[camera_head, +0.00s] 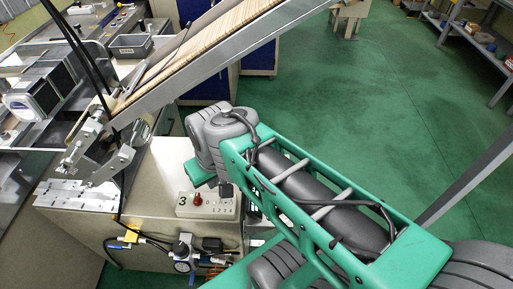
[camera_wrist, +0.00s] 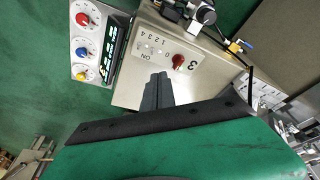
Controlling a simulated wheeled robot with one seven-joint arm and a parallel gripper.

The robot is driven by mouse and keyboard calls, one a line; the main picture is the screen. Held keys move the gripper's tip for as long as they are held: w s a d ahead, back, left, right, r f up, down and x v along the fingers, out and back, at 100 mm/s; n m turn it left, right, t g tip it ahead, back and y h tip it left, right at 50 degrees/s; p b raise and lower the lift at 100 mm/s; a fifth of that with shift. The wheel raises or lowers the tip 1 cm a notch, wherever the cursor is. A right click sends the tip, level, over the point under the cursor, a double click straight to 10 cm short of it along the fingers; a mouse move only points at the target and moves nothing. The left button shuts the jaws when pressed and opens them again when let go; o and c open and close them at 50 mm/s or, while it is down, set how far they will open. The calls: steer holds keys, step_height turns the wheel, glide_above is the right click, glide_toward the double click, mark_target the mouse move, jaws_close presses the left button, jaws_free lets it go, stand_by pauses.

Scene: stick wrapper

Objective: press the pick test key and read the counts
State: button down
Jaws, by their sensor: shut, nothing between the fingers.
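My gripper (camera_wrist: 158,78) is shut and empty, its dark fingers pointing at the pale machine top in the wrist view. Just beyond the tips lies a light switch plate (camera_wrist: 166,48) marked 3, ON and a row of numbers, with a red knob (camera_wrist: 179,61). Small pale marks or buttons on it are too small to tell apart. A grey control box (camera_wrist: 88,43) to the left carries red, blue and yellow dials and a dark display (camera_wrist: 115,46) with green digits, too small and tilted to read. In the head view, the switch plate (camera_head: 209,206) sits beside my wrist. Contact cannot be told.
A sloping chute full of wooden sticks (camera_head: 200,45) rises above the machine (camera_head: 75,228). A gauge with valve and cables (camera_head: 182,251) hangs on the machine's front. Metal brackets (camera_head: 110,165) stand at left. Green floor (camera_head: 350,110) is open at right.

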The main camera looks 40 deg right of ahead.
steer(key=w+d+f+n+y+b, duration=0.2)
steer(key=w+d+n+y, duration=0.15)
steer(key=w+d, duration=0.7)
steer(key=d+f+n+t+y, duration=0.1)
steer(key=d+f+n, duration=0.2)
steer(key=d, duration=0.6)
steer(key=s+d+f+n+t+y+b, duration=0.1)
steer(key=d+f+n, duration=0.2)
steer(key=d, duration=0.7)
steer(key=shift+f+n+y, duration=0.35)
steer(key=shift+f+n, duration=0.05)
steer(key=shift+n, duration=0.15)
steer(key=shift+a, duration=0.1)
